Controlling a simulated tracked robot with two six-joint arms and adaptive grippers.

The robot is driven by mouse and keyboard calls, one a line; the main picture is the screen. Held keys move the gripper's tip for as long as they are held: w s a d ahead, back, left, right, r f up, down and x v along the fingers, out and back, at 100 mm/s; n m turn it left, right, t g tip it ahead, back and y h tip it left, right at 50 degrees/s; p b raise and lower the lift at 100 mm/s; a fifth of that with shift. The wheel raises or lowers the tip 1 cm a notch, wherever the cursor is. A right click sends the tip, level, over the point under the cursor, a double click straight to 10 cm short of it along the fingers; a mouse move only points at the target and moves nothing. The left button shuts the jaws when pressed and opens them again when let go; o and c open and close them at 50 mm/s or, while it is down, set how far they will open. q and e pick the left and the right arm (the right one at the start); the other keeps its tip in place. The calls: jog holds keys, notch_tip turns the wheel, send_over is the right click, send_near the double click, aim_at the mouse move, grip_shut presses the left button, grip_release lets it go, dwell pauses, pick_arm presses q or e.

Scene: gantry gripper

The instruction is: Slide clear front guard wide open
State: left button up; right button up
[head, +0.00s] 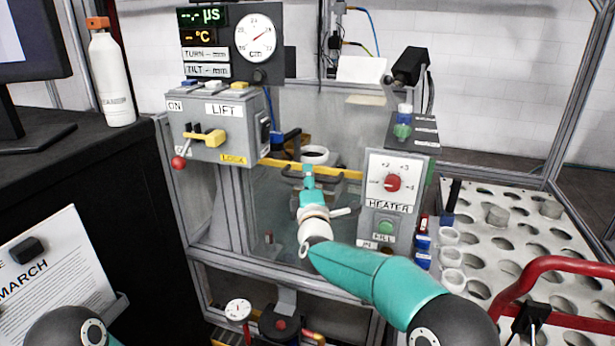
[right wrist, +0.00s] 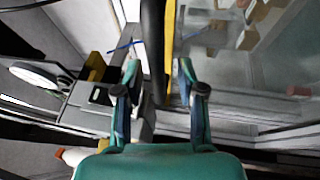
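The clear front guard (head: 268,205) is a see-through pane on the front of the grey-framed machine, with a yellow strip (head: 348,174) along its top edge. A dark bar handle (head: 338,181) runs along that edge. My right gripper (head: 308,170) is at the handle, its arm reaching in from the lower right. In the right wrist view the two teal fingers (right wrist: 159,75) stand apart, with the black handle bar (right wrist: 152,45) and yellow strip (right wrist: 169,45) showing between them. The bar looks nearer the left finger; contact cannot be told. My left gripper is out of view.
The heater panel (head: 391,195) with a red knob stands close on the right. A perforated tray (head: 520,240) and a red curved handle (head: 560,265) lie further right.

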jog(key=shift+w, duration=0.4)
grip_shut()
